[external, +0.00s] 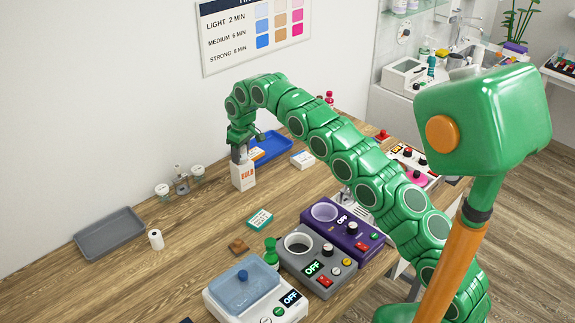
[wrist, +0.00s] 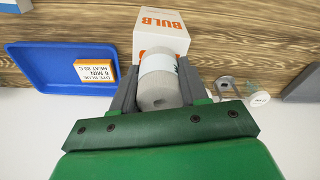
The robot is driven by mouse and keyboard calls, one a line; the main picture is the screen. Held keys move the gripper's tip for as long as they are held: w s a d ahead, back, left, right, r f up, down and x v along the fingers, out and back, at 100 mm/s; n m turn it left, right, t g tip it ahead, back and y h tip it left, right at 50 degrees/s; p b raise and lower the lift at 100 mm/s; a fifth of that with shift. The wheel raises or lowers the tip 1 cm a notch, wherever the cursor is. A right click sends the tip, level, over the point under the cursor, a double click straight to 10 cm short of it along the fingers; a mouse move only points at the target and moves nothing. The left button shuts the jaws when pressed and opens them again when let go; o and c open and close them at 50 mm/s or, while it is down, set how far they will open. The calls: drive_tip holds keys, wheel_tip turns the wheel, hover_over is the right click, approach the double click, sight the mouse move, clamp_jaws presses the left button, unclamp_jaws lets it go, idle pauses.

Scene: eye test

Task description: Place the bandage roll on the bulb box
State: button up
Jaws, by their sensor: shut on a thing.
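My gripper (wrist: 158,88) is shut on the bandage roll (wrist: 157,82), a pale cylinder with a grey end, held between two grey fingers. The bulb box (wrist: 162,27), white with orange BULB lettering, is just beyond the roll in the wrist view. In the external view the bulb box (external: 243,178) stands upright on the wooden table, with my gripper (external: 240,150) directly over its top. The roll is mostly hidden by the fingers there. I cannot tell whether it touches the box top.
A blue tray (wrist: 38,88) with an orange-and-white labelled block (wrist: 95,75) lies beside the box. Small jars (external: 162,190) and a grey tray (external: 108,234) are to its left. A white cylinder (external: 155,239) stands nearer. Devices fill the front; the table left of them is mostly clear.

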drive_tip(key=shift+f, duration=0.15)
drive_tip(key=o, duration=1)
drive_tip(key=shift+s+d+r, duration=0.1)
drive_tip(key=shift+d+r, duration=0.1)
drive_tip(key=shift+r, duration=1.75)
drive_tip(key=shift+s+d+r, duration=0.1)
drive_tip(key=shift+d+r, duration=0.1)
drive_tip(key=shift+r, duration=1.7)
drive_tip(key=shift+d, duration=0.1)
